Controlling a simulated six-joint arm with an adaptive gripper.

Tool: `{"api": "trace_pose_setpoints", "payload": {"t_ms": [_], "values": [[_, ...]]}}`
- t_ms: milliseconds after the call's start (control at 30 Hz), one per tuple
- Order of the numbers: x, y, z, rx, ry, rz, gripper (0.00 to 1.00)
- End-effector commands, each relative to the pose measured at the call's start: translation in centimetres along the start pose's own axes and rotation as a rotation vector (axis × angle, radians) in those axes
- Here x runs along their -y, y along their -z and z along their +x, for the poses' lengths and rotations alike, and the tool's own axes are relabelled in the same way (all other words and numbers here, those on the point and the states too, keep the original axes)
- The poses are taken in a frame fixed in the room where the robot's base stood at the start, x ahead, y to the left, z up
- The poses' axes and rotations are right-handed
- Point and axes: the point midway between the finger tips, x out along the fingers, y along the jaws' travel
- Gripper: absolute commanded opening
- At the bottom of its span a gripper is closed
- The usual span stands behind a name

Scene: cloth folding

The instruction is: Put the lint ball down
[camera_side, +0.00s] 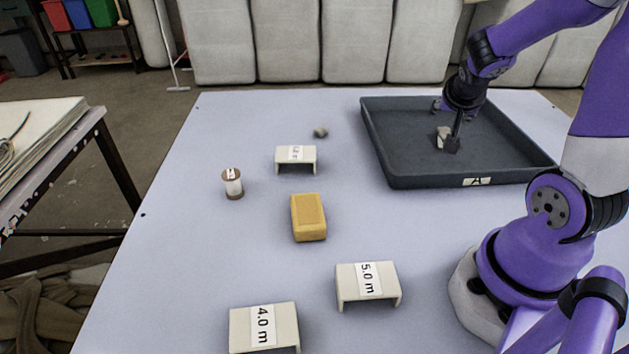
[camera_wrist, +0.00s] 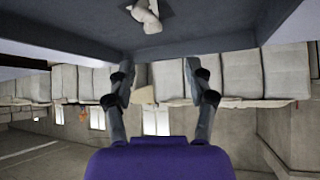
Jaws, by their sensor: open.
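My gripper (camera_side: 446,126) is low over the dark grey tray (camera_side: 390,150) marked A, with its fingers apart. In the wrist view my gripper (camera_wrist: 164,84) has nothing between its fingertips. A small off-white crumpled lump (camera_side: 441,133) shows beside my fingers in the side view, partly hidden by one of them. In the wrist view an off-white lump (camera_wrist: 150,20) lies against the tray, beyond the fingertips and apart from them. A small grey rounded lump (camera_side: 320,132) lies on the table left of the tray. I cannot tell for certain which lump is the lint ball.
A yellow block (camera_side: 308,218) sits mid-table. A thread spool (camera_side: 232,184) stands to its left. White stands labelled 4.0 m (camera_side: 264,327) and 5.0 m (camera_side: 368,285) are at the front; another labelled stand (camera_side: 296,157) is behind. The tray has raised walls.

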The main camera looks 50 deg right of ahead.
Motion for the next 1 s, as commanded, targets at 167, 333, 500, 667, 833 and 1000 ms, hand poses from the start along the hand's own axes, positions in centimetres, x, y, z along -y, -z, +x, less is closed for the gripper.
{"api": "trace_pose_setpoints", "payload": {"t_ms": [167, 333, 500, 667, 833, 1000], "values": [[6.0, -2.3, -6.7, 0.102, 0.224, -0.216, 0.62], [9.4, -7.3, -15.8, 0.208, 0.499, -0.591, 0.62], [8.9, -10.7, -21.0, 0.243, 0.652, -0.868, 0.62], [8.4, -11.5, -22.0, 0.251, 0.682, -0.938, 0.62], [8.4, -11.4, -22.0, 0.252, 0.679, -0.934, 0.62], [8.4, -11.4, -21.9, 0.252, 0.678, -0.932, 0.62]]}}
